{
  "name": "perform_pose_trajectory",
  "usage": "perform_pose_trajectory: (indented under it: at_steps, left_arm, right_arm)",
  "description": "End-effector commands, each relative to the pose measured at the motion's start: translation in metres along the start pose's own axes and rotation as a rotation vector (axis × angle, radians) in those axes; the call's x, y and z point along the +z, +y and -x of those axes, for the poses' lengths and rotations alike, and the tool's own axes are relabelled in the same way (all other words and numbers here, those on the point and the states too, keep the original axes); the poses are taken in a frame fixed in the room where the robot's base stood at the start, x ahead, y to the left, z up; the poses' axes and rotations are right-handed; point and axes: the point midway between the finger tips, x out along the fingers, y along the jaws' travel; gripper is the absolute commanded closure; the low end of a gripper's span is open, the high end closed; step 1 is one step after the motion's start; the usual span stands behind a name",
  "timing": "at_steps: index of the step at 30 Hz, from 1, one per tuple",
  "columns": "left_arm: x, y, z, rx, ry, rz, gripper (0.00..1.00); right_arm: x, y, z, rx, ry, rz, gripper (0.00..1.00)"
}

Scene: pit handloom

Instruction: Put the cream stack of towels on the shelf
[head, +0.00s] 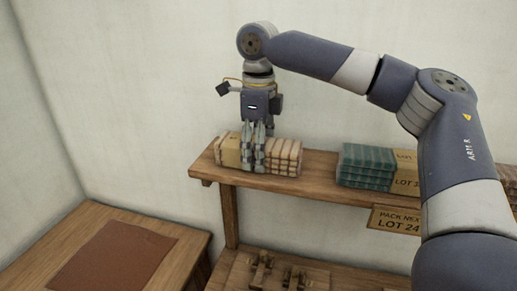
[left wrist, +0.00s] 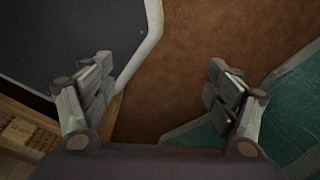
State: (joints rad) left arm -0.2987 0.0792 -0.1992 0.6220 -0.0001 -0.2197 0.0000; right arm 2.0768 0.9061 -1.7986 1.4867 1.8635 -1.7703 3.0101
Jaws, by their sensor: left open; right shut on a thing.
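The cream stack of towels (head: 284,157) is at the left end of the upper wooden shelf (head: 318,164), with a tan band or card (head: 229,152) on its left part. My right gripper (head: 253,168) points straight down and is shut on the stack, its fingers covering part of it. The stack's underside appears to be at the shelf board; I cannot tell whether it bears fully on it. My left gripper (left wrist: 157,92) shows only in the left wrist view, open with nothing between its fingers.
A green stack of towels (head: 366,166) stands further right on the shelf, beside a card. A sign (head: 396,219) hangs on the shelf's front edge. A table with a brown mat (head: 113,255) is at lower left. Wooden tools (head: 262,268) lie on the lower shelf.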

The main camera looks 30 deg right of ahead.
Motion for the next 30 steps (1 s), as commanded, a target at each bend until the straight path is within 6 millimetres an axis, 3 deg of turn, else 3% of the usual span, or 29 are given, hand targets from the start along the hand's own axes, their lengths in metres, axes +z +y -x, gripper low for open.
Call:
perform_pose_trajectory:
  at_steps: [5,6,8,23,30]
  left_arm:
    - [0.001,0.0,-0.006,0.0,0.0,0.0,0.19]
    - [0.001,0.0,-0.004,0.0,0.0,0.0,0.19]
    - [0.001,0.0,-0.004,0.0,-0.001,0.0,0.19]
    - [0.002,0.0,0.0,0.0,-0.004,-0.001,0.19]
    - [0.003,0.0,-0.007,0.0,-0.004,-0.001,0.19]
  right_arm:
    - [0.0,0.0,-0.004,-0.001,-0.001,0.0,0.68]
    - [0.0,0.0,-0.003,0.0,0.0,0.0,0.31]
    - [0.0,0.0,-0.003,0.0,0.0,0.0,0.2]
    - [0.001,0.0,0.005,-0.001,-0.002,0.0,0.2]
    - [0.002,0.0,0.053,-0.002,-0.004,0.0,0.2]
